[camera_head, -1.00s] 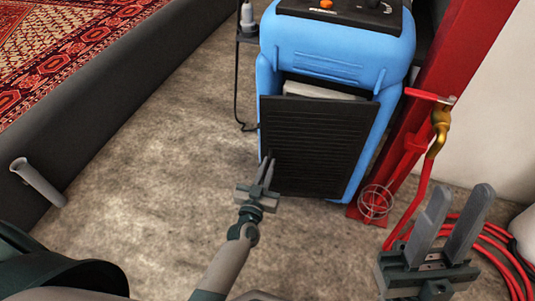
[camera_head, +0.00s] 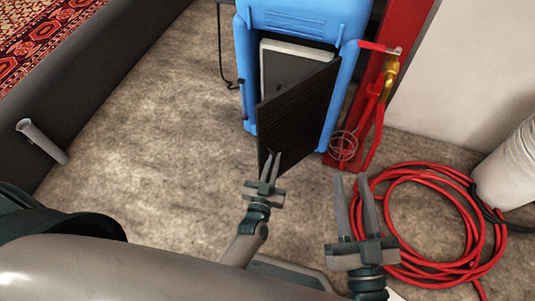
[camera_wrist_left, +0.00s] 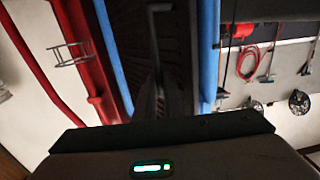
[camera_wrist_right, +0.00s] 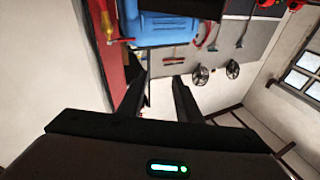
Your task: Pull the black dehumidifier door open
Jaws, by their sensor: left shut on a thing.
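The black slatted dehumidifier door (camera_head: 300,115) stands partly open on the blue dehumidifier (camera_head: 290,18). Its left edge is swung out toward me and its right edge stays by the cabinet. Behind it a white-rimmed dark part (camera_head: 285,75) shows in the opening. My left gripper (camera_head: 269,165) is shut on the door near its lower free edge; the exact grip spot is hard to make out. The dark door also fills the middle of the left wrist view (camera_wrist_left: 182,60). My right gripper (camera_head: 354,200) is open and empty, right of the door and nearer me.
A coiled red hose (camera_head: 430,220) lies on the floor at the right, near a white cylinder (camera_head: 505,175). A red post (camera_head: 395,60) with a brass valve (camera_head: 391,75) stands right of the dehumidifier. A dark pit wall (camera_head: 85,85) runs along the left. The floor (camera_head: 165,130) between is clear.

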